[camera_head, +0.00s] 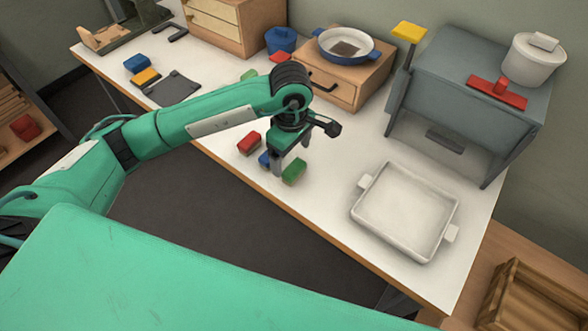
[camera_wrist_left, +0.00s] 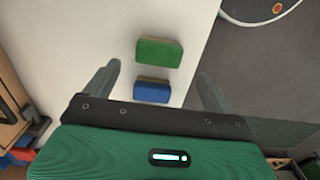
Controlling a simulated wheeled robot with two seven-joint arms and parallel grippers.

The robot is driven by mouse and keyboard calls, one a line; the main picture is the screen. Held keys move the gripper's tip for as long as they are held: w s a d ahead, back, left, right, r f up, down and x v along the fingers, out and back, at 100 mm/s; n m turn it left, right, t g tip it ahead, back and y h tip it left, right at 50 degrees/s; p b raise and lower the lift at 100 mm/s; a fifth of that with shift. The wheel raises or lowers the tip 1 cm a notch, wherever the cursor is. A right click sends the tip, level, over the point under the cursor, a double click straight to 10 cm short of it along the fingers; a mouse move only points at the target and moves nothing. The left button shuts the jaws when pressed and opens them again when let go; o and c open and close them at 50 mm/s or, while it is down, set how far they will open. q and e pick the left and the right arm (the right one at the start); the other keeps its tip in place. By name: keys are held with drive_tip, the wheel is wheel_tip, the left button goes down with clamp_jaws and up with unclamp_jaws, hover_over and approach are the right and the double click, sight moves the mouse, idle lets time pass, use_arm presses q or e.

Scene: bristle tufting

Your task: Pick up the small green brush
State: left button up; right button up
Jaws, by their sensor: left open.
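The small green brush (camera_head: 294,173) lies on the white table near its front edge. In the left wrist view the green brush (camera_wrist_left: 160,53) lies just beyond the fingertips, roughly centred between their lines. My left gripper (camera_head: 283,162) points down over the table close beside the green brush. Its two fingers stand apart in the left wrist view (camera_wrist_left: 157,80), with nothing held between them. A blue brush (camera_head: 264,159), partly hidden by the gripper in the head view, shows between the fingers in the left wrist view (camera_wrist_left: 152,91). My right gripper is out of sight.
A red brush (camera_head: 249,142) lies left of the gripper. A white tray (camera_head: 361,213) stands to the right. A wooden drawer box (camera_head: 326,87) with a blue pan (camera_head: 346,46) and a grey oven-like box (camera_head: 470,65) stand behind. The table's front edge is close.

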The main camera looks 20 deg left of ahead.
sight(294, 167)
use_arm(q)
drive_tip(key=f, duration=0.3)
drive_tip(key=shift+d+f+p, duration=0.3)
drive_tip(key=shift+p, duration=0.1)
drive_tip(key=shift+f, duration=0.4)
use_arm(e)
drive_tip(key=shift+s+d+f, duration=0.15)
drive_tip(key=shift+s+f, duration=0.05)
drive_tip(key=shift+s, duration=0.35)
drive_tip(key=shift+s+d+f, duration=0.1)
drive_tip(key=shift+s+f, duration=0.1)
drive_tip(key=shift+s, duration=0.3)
use_arm(q)
drive_tip(key=c, duration=1.1)
drive_tip(key=shift+o, duration=0.2)
drive_tip(key=shift+r, duration=0.15)
